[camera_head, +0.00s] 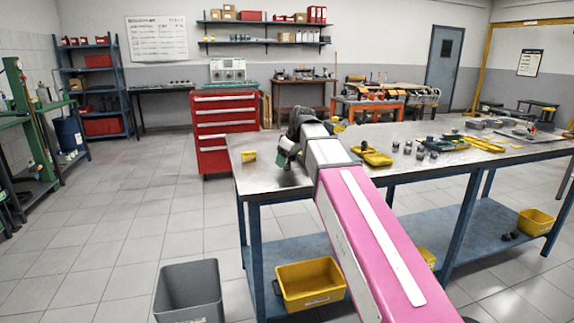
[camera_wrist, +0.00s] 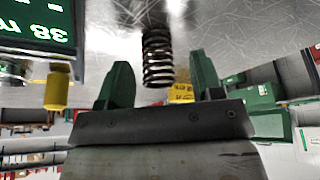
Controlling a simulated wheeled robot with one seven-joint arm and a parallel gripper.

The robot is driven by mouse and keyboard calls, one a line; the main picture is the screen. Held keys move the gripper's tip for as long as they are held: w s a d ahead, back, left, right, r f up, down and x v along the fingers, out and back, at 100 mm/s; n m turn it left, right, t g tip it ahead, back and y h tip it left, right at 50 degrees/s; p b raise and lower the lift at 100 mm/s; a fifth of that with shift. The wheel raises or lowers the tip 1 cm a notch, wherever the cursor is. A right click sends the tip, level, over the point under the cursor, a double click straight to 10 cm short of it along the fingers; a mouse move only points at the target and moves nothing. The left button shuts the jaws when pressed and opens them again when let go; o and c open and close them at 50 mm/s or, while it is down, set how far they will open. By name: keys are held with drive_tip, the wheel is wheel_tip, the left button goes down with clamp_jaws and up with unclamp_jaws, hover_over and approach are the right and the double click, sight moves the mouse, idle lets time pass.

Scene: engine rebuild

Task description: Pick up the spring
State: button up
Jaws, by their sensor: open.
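The spring (camera_wrist: 157,58), a dark metal coil, shows in the wrist view between the two green fingers of my gripper (camera_wrist: 161,65). The fingers are apart, with a visible gap on each side of the coil. Its upper end in the picture meets the grey metal surface. In the head view my gripper (camera_head: 284,158) is low over the near left part of the metal-topped workbench (camera_head: 330,150). The spring cannot be made out there; my arm and gripper cover that area.
In the wrist view a green display (camera_wrist: 38,25) and a yellow cylinder (camera_wrist: 58,88) are at left. In the head view a yellow item (camera_head: 249,156) stands near the bench's left corner. A yellow tray (camera_head: 372,157) and several small metal parts lie right of my gripper.

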drive_tip(key=c, duration=1)
drive_tip(key=shift+r, duration=0.45)
wheel_tip(320, 180, up, 4)
drive_tip(key=shift+f, duration=0.2)
drive_tip(key=s+a+r, duration=0.6)
drive_tip(key=s+a, duration=0.1)
drive_tip(key=s, duration=0.2)
hover_over(287, 169)
drive_tip(key=w, duration=0.1)
drive_tip(key=shift+n, duration=0.5)
drive_tip(key=w+d, duration=0.2)
drive_tip(key=d, duration=0.1)
drive_tip(key=w+d, duration=0.3)
drive_tip(key=d, duration=0.1)
drive_tip(key=w+d, duration=0.2)
drive_tip(key=d, duration=0.1)
drive_tip(key=shift+w+d+f, duration=0.15)
drive_tip(key=shift+w+f, duration=0.1)
drive_tip(key=shift+f, duration=0.1)
